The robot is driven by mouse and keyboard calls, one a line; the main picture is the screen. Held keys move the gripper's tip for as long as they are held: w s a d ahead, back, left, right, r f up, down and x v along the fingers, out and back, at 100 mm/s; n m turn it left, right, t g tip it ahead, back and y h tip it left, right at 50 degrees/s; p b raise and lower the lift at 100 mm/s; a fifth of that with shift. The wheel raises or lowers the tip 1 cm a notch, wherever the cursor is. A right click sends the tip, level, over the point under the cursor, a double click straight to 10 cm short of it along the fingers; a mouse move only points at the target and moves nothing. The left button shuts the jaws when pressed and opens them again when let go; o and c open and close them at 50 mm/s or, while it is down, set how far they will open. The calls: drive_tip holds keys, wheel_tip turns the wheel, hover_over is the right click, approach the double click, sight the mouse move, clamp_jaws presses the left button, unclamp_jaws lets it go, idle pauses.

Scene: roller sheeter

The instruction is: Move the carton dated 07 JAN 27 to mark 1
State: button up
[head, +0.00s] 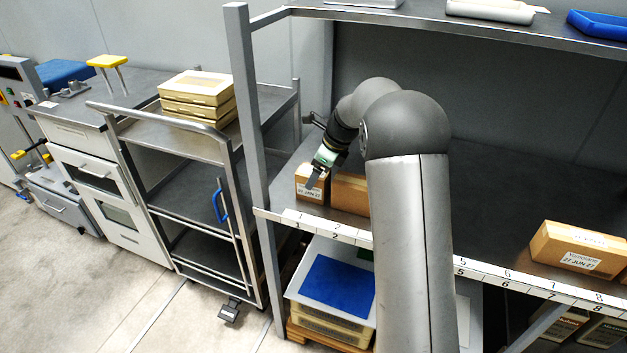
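A small brown carton (307,196) stands on the shelf behind marks 1 and 2 of the number strip. Its white label is small; the date is hard to read and may be 07 JAN 27. My gripper (316,177) is right at this carton's top, its dark finger in front of the upper part. Whether the fingers touch or grip it cannot be made out. A second brown carton (349,194) stands just right of it, partly hidden by my arm. A larger carton (580,248), labelled what looks like 27 JUN 27, stands behind marks 6 to 8.
The number strip (502,280) runs along the shelf's front edge; my arm hides its middle. A grey upright post (247,100) stands close left of the gripper. An upper shelf (420,22) hangs above. A trolley (150,128) with stacked yellow boxes (197,95) stands left.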

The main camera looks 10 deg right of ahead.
drive_tip(key=v, duration=0.8)
drive_tip(key=s+a+f+n+g+h, duration=0.1)
drive_tip(key=s+a+f+n, duration=0.1)
drive_tip(key=s+n, duration=1)
drive_tip(key=s+a+f+n+g+h, duration=0.1)
drive_tip(key=s+n, duration=1.2)
drive_tip(key=s, duration=1.3)
wheel_tip(320, 180, down, 2)
drive_tip(key=shift+a+f+h, duration=0.1)
drive_tip(key=shift+a+h, duration=0.7)
drive_tip(key=shift+a, duration=0.15)
